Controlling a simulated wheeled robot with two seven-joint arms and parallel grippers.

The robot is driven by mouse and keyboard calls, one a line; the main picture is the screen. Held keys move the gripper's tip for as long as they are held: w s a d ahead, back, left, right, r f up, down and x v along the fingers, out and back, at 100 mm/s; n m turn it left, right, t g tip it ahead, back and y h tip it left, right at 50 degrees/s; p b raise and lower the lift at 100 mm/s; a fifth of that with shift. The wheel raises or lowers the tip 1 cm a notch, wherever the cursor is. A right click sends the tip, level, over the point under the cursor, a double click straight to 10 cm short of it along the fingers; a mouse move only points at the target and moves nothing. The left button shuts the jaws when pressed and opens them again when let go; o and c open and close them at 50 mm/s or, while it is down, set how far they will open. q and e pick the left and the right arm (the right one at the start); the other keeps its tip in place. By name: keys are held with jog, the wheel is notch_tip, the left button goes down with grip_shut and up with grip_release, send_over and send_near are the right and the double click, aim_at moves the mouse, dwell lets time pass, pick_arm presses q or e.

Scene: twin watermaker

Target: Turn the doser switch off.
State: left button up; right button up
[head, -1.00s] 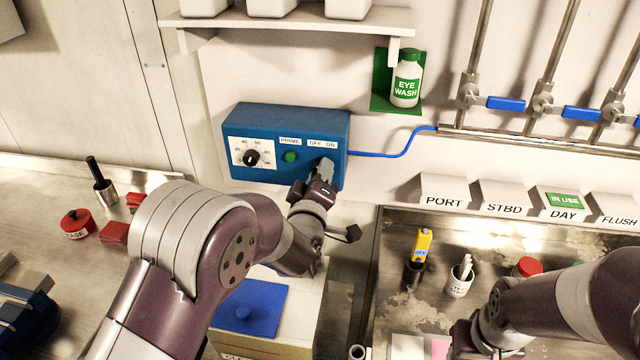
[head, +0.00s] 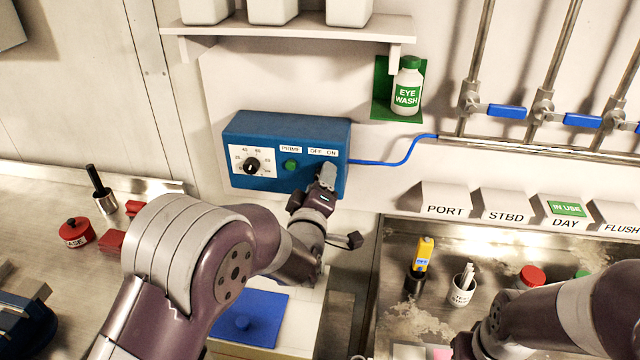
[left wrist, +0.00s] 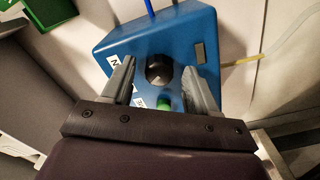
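The blue doser box (head: 240,130) is on the wall, with a dial (head: 252,165), a green button (head: 290,166) and an OFF/ON label (head: 323,152). My left gripper (head: 327,177) is at the box's right part, under that label, and hides the switch in the head view. In the left wrist view, my left gripper (left wrist: 160,78) is open, its two fingers on either side of the dark round switch (left wrist: 158,69). I cannot tell whether they touch it, or which way it points. My right arm is at the lower right; its fingers are out of frame.
A shelf (head: 290,32) with white containers hangs above the box. An eye wash bottle (head: 407,85) and a blue tube (head: 400,160) are to its right. A metal sink tray (head: 400,250) with cups lies at the lower right; pipes with blue-handled valves (head: 507,110) are above.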

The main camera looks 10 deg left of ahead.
pick_arm(q)
jog(key=shift+s, duration=0.15)
pick_arm(e)
jog(key=shift+f, duration=0.1)
pick_arm(q)
jog(key=s+b, duration=0.1)
jog(key=s, duration=1.1)
jog(key=shift+s+b, duration=0.25)
jog(key=shift+b, duration=0.05)
pick_arm(e)
jog(key=shift+f, duration=0.75)
